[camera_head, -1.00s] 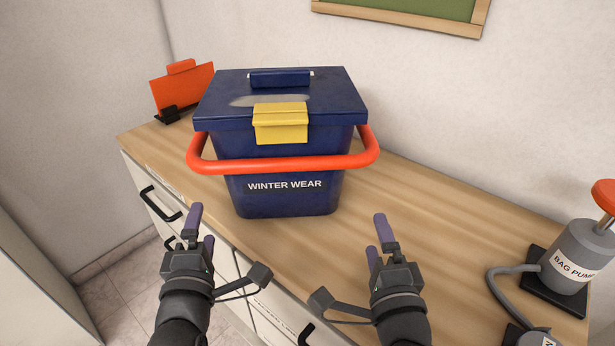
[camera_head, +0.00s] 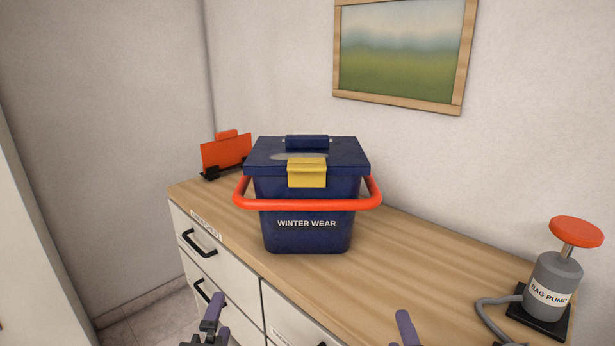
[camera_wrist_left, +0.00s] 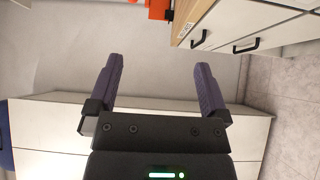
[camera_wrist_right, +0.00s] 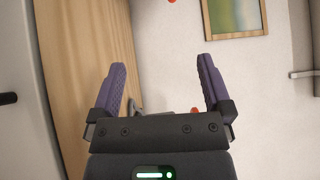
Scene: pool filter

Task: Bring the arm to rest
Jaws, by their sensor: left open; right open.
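My left gripper (camera_head: 213,325) shows at the bottom edge of the head view, in front of the dresser. In the left wrist view its two purple fingers (camera_wrist_left: 157,85) are spread with nothing between them. My right gripper (camera_head: 405,330) is only partly in the head view, a fingertip at the bottom edge. In the right wrist view its fingers (camera_wrist_right: 162,85) are apart and empty. Both grippers are clear of the blue box (camera_head: 306,228) labelled WINTER WEAR, which stands upright with its lid down, yellow latch and red handle in front.
The box stands on a wooden dresser top (camera_head: 420,265) with black-handled drawers. A bag pump (camera_head: 553,285) with a hose stands at the right end. An orange panel (camera_head: 226,153) stands at the back left. A framed picture (camera_head: 403,50) hangs on the wall. The top's middle is bare.

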